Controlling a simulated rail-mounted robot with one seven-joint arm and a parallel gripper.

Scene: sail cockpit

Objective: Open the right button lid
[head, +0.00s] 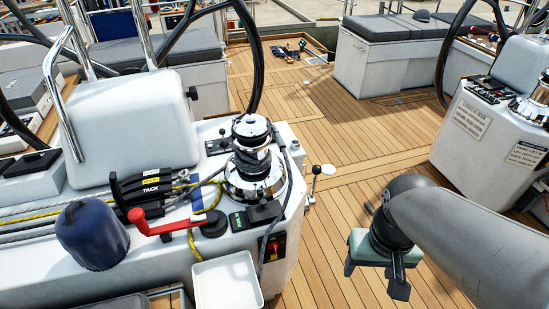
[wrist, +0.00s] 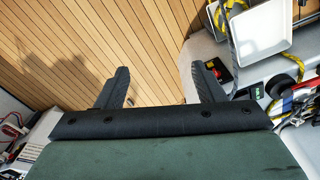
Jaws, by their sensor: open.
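Two small dark boxes lie side by side on the white console in the head view, in front of the chrome winch: a left one with a green label (head: 238,220) and a plain dark right one (head: 264,213). I cannot tell for certain whether either is the right button lid; no raised lid is clear. My gripper (head: 376,274) is in the lower right, over the deck and apart from the console, pointing down. In the wrist view, my gripper (wrist: 160,82) has its two black fingers spread, with only deck planks between them.
The chrome winch (head: 253,180), a red handle (head: 165,225) and a white tray (head: 227,285) crowd the console. A black and red switch panel (head: 275,247) is on its side. A second console (head: 490,125) stands at right. The planked deck (head: 330,120) between them is clear.

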